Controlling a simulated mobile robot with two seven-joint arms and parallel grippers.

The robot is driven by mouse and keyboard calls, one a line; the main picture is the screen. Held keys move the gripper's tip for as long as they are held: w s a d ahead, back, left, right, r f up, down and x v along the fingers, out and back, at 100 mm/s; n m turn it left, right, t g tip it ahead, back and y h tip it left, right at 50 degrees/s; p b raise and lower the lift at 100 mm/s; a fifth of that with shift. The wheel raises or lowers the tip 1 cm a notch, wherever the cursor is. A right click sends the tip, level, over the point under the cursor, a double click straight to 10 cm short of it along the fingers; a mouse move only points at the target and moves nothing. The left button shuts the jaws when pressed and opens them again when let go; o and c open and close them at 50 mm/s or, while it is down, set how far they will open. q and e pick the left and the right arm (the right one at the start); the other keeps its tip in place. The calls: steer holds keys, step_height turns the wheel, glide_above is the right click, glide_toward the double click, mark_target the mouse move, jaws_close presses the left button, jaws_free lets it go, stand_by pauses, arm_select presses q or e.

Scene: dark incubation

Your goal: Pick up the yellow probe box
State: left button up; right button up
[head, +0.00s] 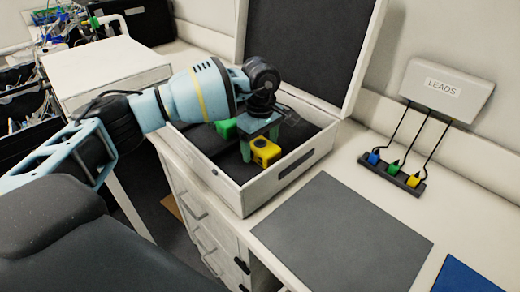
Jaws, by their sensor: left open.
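The yellow probe box (266,152) lies in the open white case (262,191), on its dark lining, with dark round marks on its front face. My left gripper (258,150) reaches into the case from above. Its greenish fingers point down, one just left of the yellow box and the other behind it. The fingers are open and the box rests on the lining; I cannot tell whether they touch it. A green box (227,128) lies in the case to the left, partly behind my arm. My right gripper is not in view.
The case lid (310,45) stands open behind my gripper. A grey mat (340,232) lies bare on the counter in front. A LEADS holder (447,88) on the wall has cables running to blue, green and yellow plugs in a black rack (393,178). A blue mat (465,277) is at lower right.

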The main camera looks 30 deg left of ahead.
mark_target(260, 143)
arm_select(q)
steer(key=shift+r, duration=0.1)
steer(key=c, duration=1.4)
steer(key=shift+o, duration=0.2)
steer(key=shift+r+b, duration=0.4)
steer(key=shift+r, duration=4.6)
